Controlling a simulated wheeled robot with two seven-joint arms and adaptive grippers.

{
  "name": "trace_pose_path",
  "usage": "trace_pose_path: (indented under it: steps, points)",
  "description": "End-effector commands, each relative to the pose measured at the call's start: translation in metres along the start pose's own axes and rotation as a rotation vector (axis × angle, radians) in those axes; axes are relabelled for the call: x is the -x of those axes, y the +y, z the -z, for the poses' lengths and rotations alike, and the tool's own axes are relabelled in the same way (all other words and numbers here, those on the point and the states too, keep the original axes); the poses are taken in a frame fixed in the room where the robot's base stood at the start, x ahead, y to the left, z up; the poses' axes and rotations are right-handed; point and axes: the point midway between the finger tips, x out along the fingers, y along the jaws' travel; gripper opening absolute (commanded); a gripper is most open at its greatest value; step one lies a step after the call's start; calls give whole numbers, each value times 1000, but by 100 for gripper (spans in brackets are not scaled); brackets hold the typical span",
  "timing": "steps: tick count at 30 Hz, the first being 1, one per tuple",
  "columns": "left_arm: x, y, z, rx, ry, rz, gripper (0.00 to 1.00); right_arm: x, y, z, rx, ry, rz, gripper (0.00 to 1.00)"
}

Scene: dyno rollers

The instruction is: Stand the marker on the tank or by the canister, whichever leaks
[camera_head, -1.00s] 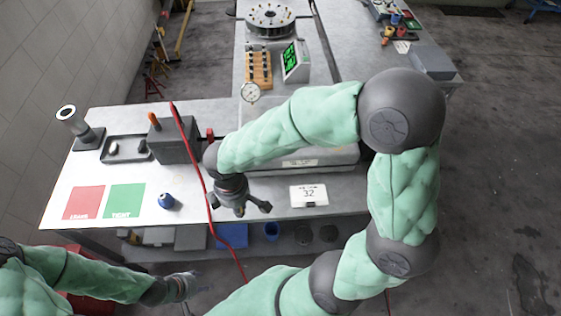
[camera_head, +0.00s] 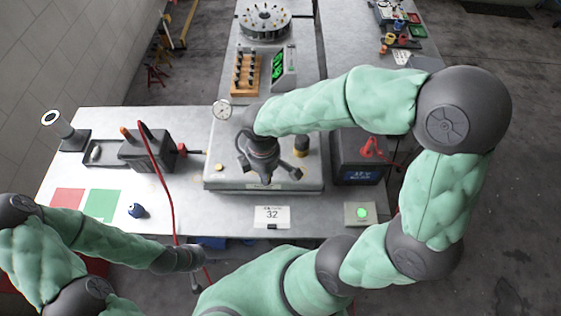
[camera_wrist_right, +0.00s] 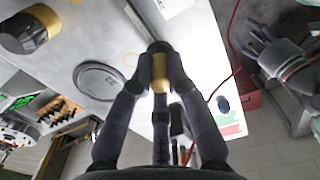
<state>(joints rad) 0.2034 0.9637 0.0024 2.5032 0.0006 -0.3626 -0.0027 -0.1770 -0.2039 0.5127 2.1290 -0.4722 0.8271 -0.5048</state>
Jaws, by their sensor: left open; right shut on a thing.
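My right gripper (camera_head: 268,178) is over the grey flat-topped box (camera_head: 215,182). In the right wrist view my right gripper (camera_wrist_right: 160,72) is shut on a dark cylinder with a brass band (camera_wrist_right: 159,84). A second dark cylinder with a brass band (camera_wrist_right: 28,30) stands apart; it shows in the head view (camera_head: 301,148) beside the gripper. My left gripper (camera_head: 194,282) is low at the front table edge, open and apparently empty. A dark box with an orange-topped knob (camera_head: 145,150) stands at left. A blue object (camera_head: 137,210) lies by the green mat. I cannot tell which thing is the marker.
A red mat (camera_head: 68,200) and green mat (camera_head: 102,204) lie at front left. A red hose (camera_head: 160,170) crosses the table. A gauge (camera_head: 222,109) stands at the box's back. A card reading 32 (camera_head: 272,216), a green-lit button (camera_head: 361,213) and a black unit (camera_head: 358,160) are nearby.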

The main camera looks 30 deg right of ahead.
Motion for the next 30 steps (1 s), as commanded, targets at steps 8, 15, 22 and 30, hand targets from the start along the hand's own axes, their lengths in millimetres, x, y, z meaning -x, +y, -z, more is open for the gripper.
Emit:
trace_pose_path:
  steps: [8,15,22,30]
  points:
    - [0,0,0,-1,0,0,53,-30,55,-19,-5,-2,4,0]
    - [-3,-1,0,-1,0,0,53,-65,82,-28,-2,-1,2,0]
    - [-3,-1,0,-1,0,0,53,-75,91,-30,0,0,0,0]
    - [-6,-2,0,-1,0,0,53,-108,96,-32,1,-1,3,0]
